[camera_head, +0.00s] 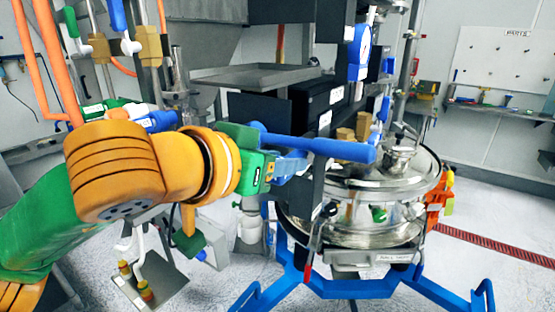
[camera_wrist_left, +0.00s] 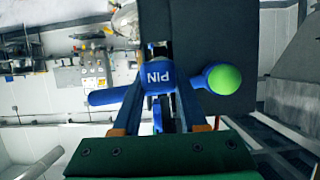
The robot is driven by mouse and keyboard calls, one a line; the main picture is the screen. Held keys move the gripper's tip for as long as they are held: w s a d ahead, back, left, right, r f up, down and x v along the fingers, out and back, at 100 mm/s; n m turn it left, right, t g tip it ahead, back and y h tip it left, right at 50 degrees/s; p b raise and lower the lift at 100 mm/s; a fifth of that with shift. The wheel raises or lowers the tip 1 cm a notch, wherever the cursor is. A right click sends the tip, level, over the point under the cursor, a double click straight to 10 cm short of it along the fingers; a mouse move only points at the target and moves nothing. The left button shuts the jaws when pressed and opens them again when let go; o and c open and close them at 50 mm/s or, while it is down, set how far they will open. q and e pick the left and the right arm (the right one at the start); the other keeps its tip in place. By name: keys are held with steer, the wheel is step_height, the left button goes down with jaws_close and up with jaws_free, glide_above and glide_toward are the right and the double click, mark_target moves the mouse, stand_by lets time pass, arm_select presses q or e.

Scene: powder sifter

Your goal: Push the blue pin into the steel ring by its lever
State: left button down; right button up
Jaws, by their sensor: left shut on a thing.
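My left gripper (camera_head: 290,164) reaches in from the left and points right, beside the black frame. In the left wrist view its two blue fingers (camera_wrist_left: 160,98) close on the blue pin (camera_wrist_left: 158,76), whose lettering shows upside down. The pin has a rounded blue arm to the left and a lever (camera_wrist_left: 222,80) with a green end to the right. In the head view a long blue rod (camera_head: 318,146) runs right from the gripper, across the black frame. I cannot make out the steel ring. My right gripper is not in view.
A shiny steel vessel (camera_head: 372,224) on a blue stand (camera_head: 350,284) is close to the right. The black frame (camera_head: 312,180) stands directly ahead of the gripper. A parts board (camera_head: 500,62) hangs on the back wall. Open floor lies at the right.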

mark_target(285, 157)
arm_select(q)
steer(key=shift+w+d+p, duration=0.4)
steer(key=shift+w+d, duration=0.15)
steer(key=shift+w, duration=0.2)
steer(key=shift+c, duration=1.8)
jaws_free()
steer(key=shift+d, duration=0.1)
steer(key=shift+s+r, duration=0.1)
steer(key=b+v, duration=0.2)
steer(key=shift+s+a, duration=0.25)
steer(key=shift+a, duration=0.15)
steer(key=v, duration=0.4)
steer(key=shift+d+r+b, duration=0.1)
steer(key=shift+b, duration=0.25)
